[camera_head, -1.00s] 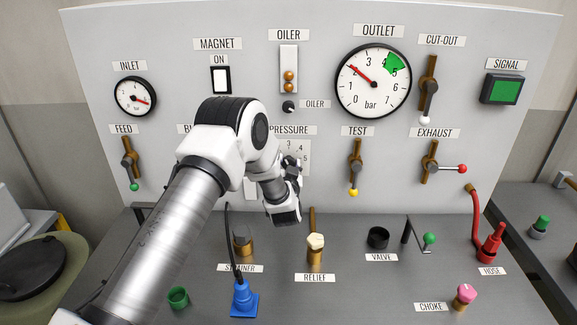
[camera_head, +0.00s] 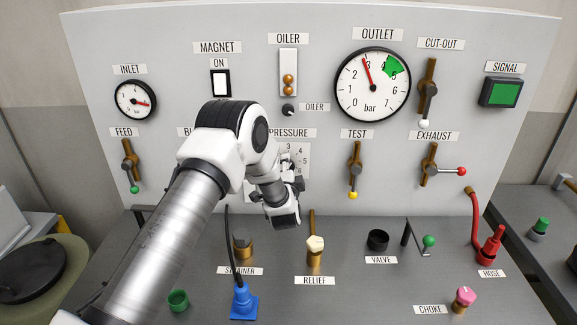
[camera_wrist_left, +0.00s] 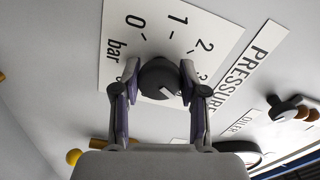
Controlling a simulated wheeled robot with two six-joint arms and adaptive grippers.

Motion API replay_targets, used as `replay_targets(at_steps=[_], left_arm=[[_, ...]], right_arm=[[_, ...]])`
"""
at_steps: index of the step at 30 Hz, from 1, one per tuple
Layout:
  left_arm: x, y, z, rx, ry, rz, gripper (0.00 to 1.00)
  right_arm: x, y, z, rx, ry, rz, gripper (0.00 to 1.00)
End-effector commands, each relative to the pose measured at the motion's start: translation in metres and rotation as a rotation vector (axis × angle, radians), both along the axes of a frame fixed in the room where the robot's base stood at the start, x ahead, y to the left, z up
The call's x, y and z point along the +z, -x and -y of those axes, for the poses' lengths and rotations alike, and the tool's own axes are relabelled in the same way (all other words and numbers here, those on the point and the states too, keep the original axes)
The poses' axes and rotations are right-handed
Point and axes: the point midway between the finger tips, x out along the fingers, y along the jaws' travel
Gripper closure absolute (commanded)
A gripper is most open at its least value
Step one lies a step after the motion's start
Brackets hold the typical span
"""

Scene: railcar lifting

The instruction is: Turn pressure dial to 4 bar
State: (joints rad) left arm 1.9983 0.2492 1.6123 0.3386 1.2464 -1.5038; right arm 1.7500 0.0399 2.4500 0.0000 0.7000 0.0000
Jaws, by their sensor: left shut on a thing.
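The pressure dial (camera_wrist_left: 157,80) is a dark round knob on a white scale plate (camera_wrist_left: 118,62) in the left wrist view. Its white mark points to the lower right, past the partly covered 3; the figures there are hidden by a finger. My left gripper (camera_wrist_left: 161,78) is shut on the knob, one finger on each side. In the head view my left gripper (camera_head: 289,190) is at the plate under the PRESSURE label and hides the knob. The outlet gauge (camera_head: 372,85) shows its red needle close to 3, left of the green band. My right gripper is not in view.
The oiler knob (camera_head: 288,110) is above the plate. The test lever (camera_head: 355,170) with a yellow tip is to the right. The relief valve (camera_head: 315,248) and the blue-based fitting (camera_head: 242,300) stand on the bench below.

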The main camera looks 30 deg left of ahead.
Motion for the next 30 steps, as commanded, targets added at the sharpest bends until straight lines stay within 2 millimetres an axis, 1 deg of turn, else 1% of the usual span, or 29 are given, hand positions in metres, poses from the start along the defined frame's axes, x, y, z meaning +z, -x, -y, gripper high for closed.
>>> replay_targets(at_steps=[1, 6, 12, 19, 30], left_arm=[[0.0029, -0.0003, -0.0013, 0.003, -0.030, -0.013, 0.92], [0.0038, -0.0005, -0.0015, 0.004, -0.131, -0.074, 0.92], [0.0041, -0.0007, -0.0016, 0.004, -0.207, -0.120, 0.92], [0.0044, -0.0009, -0.0017, 0.005, -0.243, -0.140, 0.92], [0.0053, -0.0011, -0.0019, 0.006, -0.246, -0.139, 0.92]], right_arm=[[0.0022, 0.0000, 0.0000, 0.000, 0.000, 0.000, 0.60], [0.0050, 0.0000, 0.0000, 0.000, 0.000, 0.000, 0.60], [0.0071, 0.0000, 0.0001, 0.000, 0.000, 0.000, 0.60], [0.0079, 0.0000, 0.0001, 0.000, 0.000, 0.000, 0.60], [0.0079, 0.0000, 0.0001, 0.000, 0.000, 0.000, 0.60]])
